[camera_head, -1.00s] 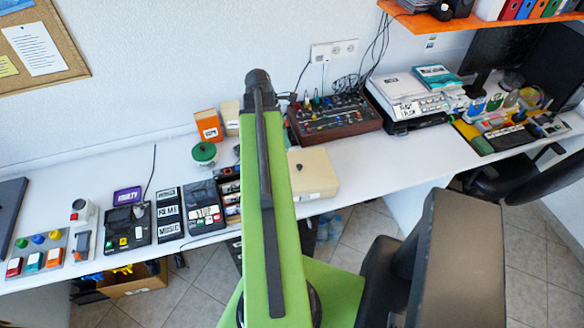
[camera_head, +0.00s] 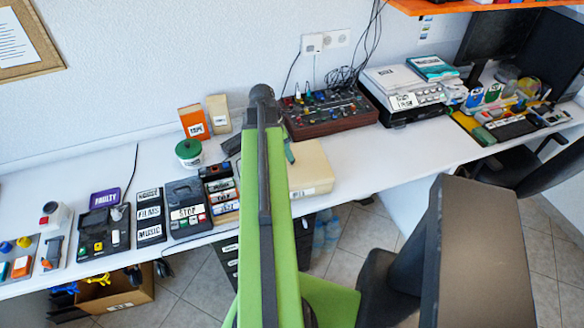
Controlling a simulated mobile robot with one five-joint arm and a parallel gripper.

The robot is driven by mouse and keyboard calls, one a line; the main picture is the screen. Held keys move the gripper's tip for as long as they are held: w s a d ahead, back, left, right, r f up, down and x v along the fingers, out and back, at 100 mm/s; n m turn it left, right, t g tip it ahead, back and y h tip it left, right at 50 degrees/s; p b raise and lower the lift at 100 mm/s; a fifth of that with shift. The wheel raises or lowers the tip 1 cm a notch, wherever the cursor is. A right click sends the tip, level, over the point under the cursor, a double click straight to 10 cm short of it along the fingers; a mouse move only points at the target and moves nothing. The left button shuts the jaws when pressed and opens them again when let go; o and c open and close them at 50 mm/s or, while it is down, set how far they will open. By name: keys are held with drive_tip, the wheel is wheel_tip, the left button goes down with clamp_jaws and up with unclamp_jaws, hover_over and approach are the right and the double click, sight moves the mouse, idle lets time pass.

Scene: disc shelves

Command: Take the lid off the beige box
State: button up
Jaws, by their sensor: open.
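The beige box (camera_head: 314,170) lies flat on the white desk, just right of my green arm, with a white label on its front side. My arm crosses the picture from the bottom to the middle and covers the box's left part. I cannot make out the seam of its lid. A small grey-green shape (camera_head: 289,151) shows at the arm's right edge over the box's back left; I cannot tell what it is. My gripper cannot be made out; the arm hides that area.
A second beige box (camera_head: 218,114) stands upright by an orange box (camera_head: 193,122). A green-lidded jar (camera_head: 189,153) and a black STOP device (camera_head: 187,207) are to the left. A brown control panel (camera_head: 330,113) is behind the beige box. The desk (camera_head: 400,160) is clear to its right.

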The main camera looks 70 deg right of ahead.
drive_tip(key=b+x, duration=0.3)
drive_tip(key=x, duration=0.1)
drive_tip(key=shift+f+b, duration=0.4)
drive_tip(key=shift+s+r, duration=0.1)
drive_tip(key=shift+r, duration=0.1)
drive_tip(key=shift+c, duration=0.3)
clamp_jaws()
